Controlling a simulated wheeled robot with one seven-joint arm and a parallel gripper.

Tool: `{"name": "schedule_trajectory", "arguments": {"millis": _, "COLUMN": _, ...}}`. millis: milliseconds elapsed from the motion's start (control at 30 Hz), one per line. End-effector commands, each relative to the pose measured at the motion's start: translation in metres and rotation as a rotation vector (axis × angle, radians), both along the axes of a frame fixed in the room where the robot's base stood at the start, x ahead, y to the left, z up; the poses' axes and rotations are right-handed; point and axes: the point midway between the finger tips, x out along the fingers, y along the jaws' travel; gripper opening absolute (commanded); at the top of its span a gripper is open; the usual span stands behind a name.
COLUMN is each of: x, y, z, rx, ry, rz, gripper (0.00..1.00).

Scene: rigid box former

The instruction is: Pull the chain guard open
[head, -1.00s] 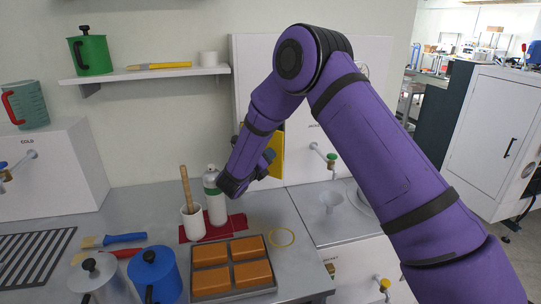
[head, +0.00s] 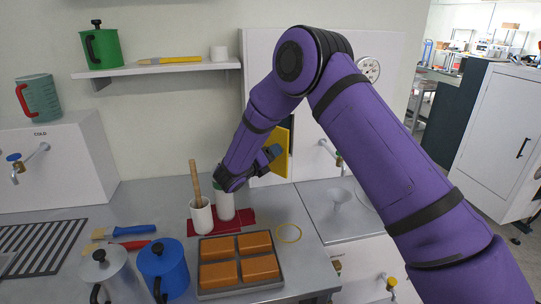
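A yellow panel (head: 283,152), which I take to be the chain guard, stands against the white cabinet front behind my forearm. My arm hides much of it, so I cannot tell how far open it is. My gripper (head: 232,178) is at the lower end of the purple forearm, left of the yellow panel in the picture and above the bottle. Its fingers are hidden or too dark to make out, and I cannot tell whether it touches anything.
A green-banded bottle (head: 224,205) and a white cup (head: 200,216) with a wooden stick stand on a red mat (head: 245,219). In front are a tray (head: 240,292) of orange blocks, a blue jug (head: 163,268) and a grey jug (head: 108,272).

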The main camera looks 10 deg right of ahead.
Motion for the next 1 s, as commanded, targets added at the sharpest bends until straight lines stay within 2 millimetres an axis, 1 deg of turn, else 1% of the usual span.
{"name": "schedule_trajectory", "arguments": {"millis": 233, "x": 0.0, "y": 0.0, "z": 0.0, "rx": 0.0, "ry": 0.0, "rz": 0.0, "gripper": 0.61}}
{"name": "schedule_trajectory", "arguments": {"millis": 367, "x": -0.005, "y": 0.006, "z": 0.0, "rx": 0.001, "ry": 0.0, "rz": 0.001, "gripper": 0.61}}
{"name": "schedule_trajectory", "arguments": {"millis": 467, "x": -0.013, "y": 0.018, "z": 0.0, "rx": 0.0, "ry": -0.001, "rz": 0.004, "gripper": 0.61}}
{"name": "schedule_trajectory", "arguments": {"millis": 800, "x": -0.051, "y": 0.067, "z": 0.0, "rx": -0.001, "ry": 0.0, "rz": 0.002, "gripper": 0.61}}
{"name": "schedule_trajectory", "arguments": {"millis": 1000, "x": -0.063, "y": 0.083, "z": 0.0, "rx": 0.001, "ry": 0.0, "rz": 0.001, "gripper": 0.61}}
